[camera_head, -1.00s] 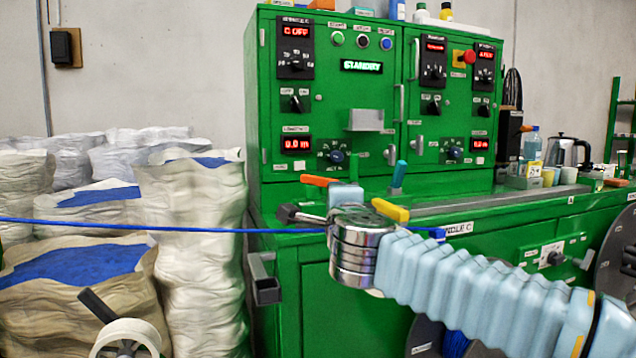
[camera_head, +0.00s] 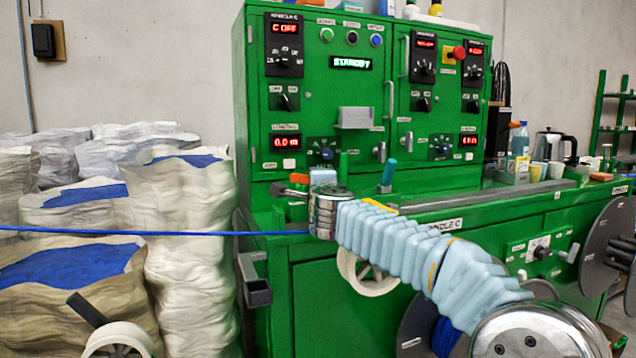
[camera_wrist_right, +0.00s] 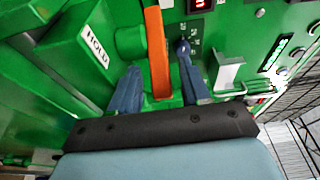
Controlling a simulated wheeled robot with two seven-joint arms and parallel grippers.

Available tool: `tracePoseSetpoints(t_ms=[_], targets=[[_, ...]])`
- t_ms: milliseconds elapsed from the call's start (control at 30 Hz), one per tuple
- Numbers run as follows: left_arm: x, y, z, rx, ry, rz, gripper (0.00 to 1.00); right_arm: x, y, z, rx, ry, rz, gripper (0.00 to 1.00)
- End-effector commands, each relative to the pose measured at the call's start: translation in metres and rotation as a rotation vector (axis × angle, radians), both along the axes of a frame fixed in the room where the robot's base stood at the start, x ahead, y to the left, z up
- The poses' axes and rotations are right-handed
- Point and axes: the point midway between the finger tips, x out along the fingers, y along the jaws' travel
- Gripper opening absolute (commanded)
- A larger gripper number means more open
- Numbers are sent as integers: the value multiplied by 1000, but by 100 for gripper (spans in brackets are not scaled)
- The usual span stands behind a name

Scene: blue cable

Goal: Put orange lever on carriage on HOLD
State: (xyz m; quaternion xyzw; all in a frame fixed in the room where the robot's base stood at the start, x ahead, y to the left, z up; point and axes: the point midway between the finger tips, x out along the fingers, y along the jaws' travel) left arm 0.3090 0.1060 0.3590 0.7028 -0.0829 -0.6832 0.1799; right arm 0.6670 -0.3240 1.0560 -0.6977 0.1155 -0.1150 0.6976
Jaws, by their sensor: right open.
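The orange lever (camera_wrist_right: 157,52) stands upright between the two blue-grey fingers of my right gripper (camera_wrist_right: 158,88) in the right wrist view. The fingers are apart, with a gap visible on each side of the lever. A white HOLD label (camera_wrist_right: 96,46) is on a green block left of the lever. In the head view only a small orange end of the lever (camera_head: 299,178) shows, by my right gripper (camera_head: 290,191); my wrist hides much of the carriage. My left gripper is out of view.
A blue cable (camera_head: 150,233) runs in from the left toward the carriage area. A blue-handled lever (camera_head: 389,172) and a yellow handle (camera_head: 380,205) are close to my right arm. The green cabinet (camera_head: 345,100) stands behind, its display reading STANDBY.

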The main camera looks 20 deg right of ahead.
Motion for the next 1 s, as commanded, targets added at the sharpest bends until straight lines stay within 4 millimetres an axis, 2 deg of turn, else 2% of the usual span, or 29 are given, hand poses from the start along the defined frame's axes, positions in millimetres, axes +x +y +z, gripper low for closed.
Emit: tracePoseSetpoints(t_ms=[200,500,1000], targets=[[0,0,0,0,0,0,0,0,0,0,0,0,0,47],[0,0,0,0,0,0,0,0,0,0,0,0,0,1],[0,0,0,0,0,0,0,2,1,-1,0,1,-32,0]])
